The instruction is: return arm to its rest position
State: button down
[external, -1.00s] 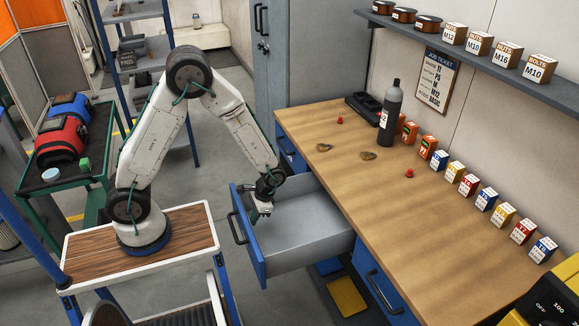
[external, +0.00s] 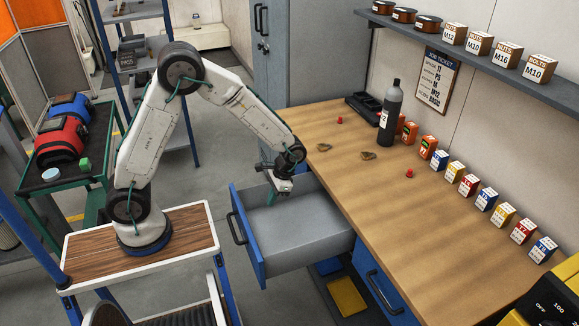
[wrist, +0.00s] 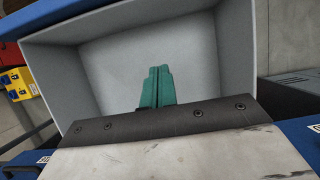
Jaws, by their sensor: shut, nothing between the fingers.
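My arm stands on the wood-topped cart and reaches right over the open drawer (external: 300,240). My gripper (external: 272,202) hangs above the drawer, below the wrist. In the wrist view my gripper's green fingers (wrist: 157,88) are together, with nothing between them. The drawer's grey inside (wrist: 110,65) lies behind them and the part that shows looks empty. The near part of the drawer is hidden by my gripper body in the wrist view.
The workbench (external: 440,220) is right of the drawer. A dark gas bottle (external: 391,113), several small labelled boxes (external: 470,184) and red caps stand on it. A shelf (external: 480,65) hangs above.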

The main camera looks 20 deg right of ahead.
jog(key=shift+v, duration=0.95)
jog(key=w+a+r+n+g+h, duration=0.1)
jog(key=w+a+r+n, duration=0.3)
jog(key=w+a+r, duration=0.5)
jog(key=w+a+r+n+g+h, duration=0.1)
jog(key=w+a+r+n, duration=0.35)
jog(key=w+a, duration=0.75)
jog(key=a+r+n+t+h, duration=0.1)
jog(key=a+r+n, duration=0.2)
jog(key=a, duration=0.9)
jog(key=a+r+n+t+h, duration=0.1)
jog(key=a+n, duration=0.5)
jog(key=a, duration=0.6)
notch_tip(320, 180, up, 3)
jog(key=shift+f+t, duration=0.1)
jog(key=shift+t, duration=0.6)
